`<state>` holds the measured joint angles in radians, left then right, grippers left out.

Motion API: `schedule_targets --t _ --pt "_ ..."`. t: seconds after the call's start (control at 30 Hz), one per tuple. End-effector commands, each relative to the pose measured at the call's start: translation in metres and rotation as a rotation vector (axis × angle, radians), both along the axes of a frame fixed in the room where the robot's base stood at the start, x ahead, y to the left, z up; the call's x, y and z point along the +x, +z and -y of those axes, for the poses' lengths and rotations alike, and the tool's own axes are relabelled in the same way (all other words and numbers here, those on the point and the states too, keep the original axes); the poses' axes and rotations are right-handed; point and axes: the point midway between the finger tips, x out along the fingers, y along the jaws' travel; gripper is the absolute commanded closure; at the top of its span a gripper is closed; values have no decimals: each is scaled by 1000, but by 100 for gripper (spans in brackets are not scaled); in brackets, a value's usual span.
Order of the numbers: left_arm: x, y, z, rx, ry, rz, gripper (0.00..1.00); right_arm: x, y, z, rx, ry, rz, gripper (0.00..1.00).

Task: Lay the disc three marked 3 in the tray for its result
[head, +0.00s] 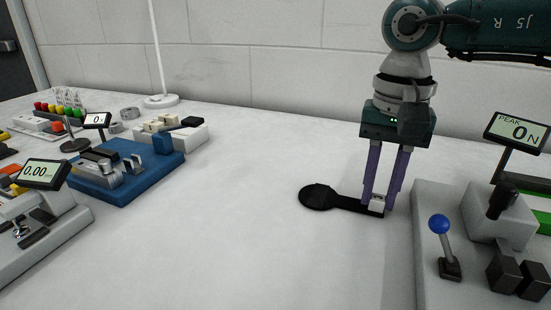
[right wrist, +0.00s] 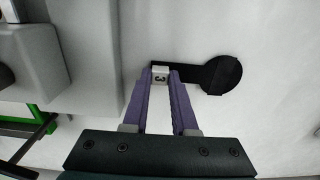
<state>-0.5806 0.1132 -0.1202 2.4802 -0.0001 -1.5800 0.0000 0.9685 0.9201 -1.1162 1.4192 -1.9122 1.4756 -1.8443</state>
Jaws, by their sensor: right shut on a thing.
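Disc three (head: 318,197) is a flat black round piece with a straight black handle, low over the white table; I cannot tell if it touches the top. A small pale block marked 3 sits at the handle's end. My right gripper (head: 377,204) points down with its purple fingers shut on this block. In the right wrist view, the block shows between the fingertips (right wrist: 160,76), with the black disc (right wrist: 220,75) to the right. I cannot make out a result tray in either view. My left gripper is out of view.
A grey press station with a blue-knobbed lever (head: 439,224) and a PEAK display (head: 517,131) stands close right of the gripper. A blue fixture (head: 125,190) and a 0.00 display (head: 44,174) stand at left. The middle of the table (head: 240,220) is clear.

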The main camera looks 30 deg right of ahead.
Motion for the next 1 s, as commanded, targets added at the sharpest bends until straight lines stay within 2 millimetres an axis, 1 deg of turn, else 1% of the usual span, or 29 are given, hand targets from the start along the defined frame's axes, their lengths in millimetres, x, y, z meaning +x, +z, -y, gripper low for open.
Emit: schedule_targets --t 0.1,0.13,0.37,0.4,0.6,0.7,0.73,0.87,1.0 --pt "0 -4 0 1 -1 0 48 0 -4 0 0 0 0 100" --pt "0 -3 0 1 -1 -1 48 0 -3 0 0 0 0 72" --pt "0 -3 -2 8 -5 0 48 0 -2 0 0 0 0 46" --pt "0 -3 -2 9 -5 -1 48 0 -2 0 0 0 0 44" --pt "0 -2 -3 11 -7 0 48 0 -2 0 0 0 0 44" --pt "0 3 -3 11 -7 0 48 0 4 0 0 0 0 44" --pt "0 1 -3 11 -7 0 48 0 6 0 0 0 1 44" --pt "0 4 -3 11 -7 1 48 1 29 1 0 1 6 44" --pt "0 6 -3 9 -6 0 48 1 62 0 0 0 6 44"
